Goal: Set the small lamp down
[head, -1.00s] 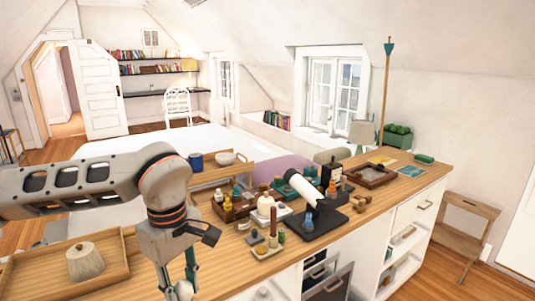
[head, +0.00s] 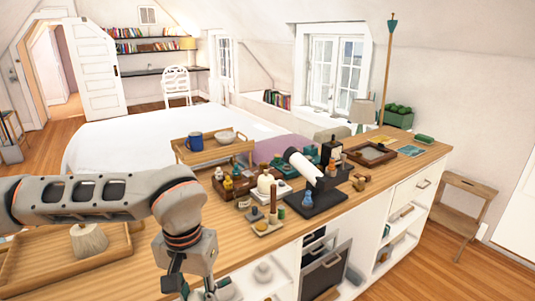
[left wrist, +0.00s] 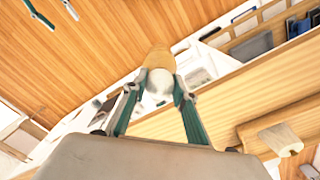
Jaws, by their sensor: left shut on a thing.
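My left gripper (left wrist: 160,88) is shut on a small rounded thing, white with a tan part, most likely the small lamp (left wrist: 158,62). In the left wrist view it hangs over the counter's open front shelves and the floor. In the head view my left gripper (head: 197,290) is at the bottom edge, by the counter's front, and the held thing cannot be made out. The wooden counter (head: 420,165) runs across the head view. Teal fingers of my right gripper (left wrist: 54,10) show at the top left of the left wrist view, spread apart and empty.
Bottles, a black stand with a white tube (head: 304,168) and small boards crowd the middle. A grey-shaded lamp (head: 363,110) stands behind. Some bare wood lies along the front.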

